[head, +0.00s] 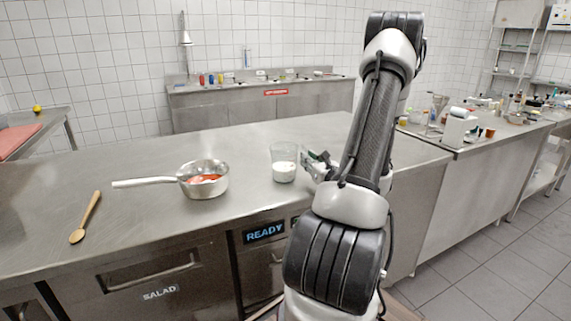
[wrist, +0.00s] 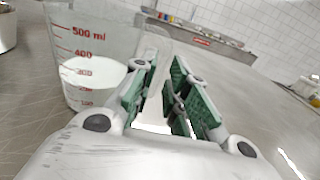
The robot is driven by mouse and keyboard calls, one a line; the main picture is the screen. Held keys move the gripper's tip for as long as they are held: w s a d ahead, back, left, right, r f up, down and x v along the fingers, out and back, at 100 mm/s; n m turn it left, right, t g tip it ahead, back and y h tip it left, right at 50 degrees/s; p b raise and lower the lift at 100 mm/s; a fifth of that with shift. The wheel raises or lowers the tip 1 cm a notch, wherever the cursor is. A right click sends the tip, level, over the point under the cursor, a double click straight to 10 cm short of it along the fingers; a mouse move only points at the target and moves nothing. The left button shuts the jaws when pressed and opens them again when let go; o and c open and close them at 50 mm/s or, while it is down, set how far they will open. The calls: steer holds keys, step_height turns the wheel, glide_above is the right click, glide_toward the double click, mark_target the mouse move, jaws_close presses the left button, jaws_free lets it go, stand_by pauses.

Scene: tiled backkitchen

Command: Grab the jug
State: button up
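The jug is a clear measuring jug (head: 284,163) with white contents, standing upright on the steel counter. In the wrist view the jug (wrist: 95,48) fills the upper left, with red volume marks on its wall. My gripper (head: 318,166) is just right of the jug, low over the counter. In the wrist view my gripper (wrist: 162,85) is open, its green-padded fingers apart. The jug's clear handle side reaches toward the fingers. I cannot tell whether the handle lies between them or whether the left finger touches the jug.
A saucepan (head: 205,187) with red contents stands left of the jug, its handle pointing left. A wooden spoon (head: 86,217) lies farther left. The steel counter (head: 130,225) is clear between them. Another counter with bottles and small items is at the right.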

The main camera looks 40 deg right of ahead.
steer(key=x, duration=0.4)
steer(key=shift+r, duration=0.1)
steer(key=shift+s, duration=0.1)
jaws_close()
steer(key=shift+r, duration=0.1)
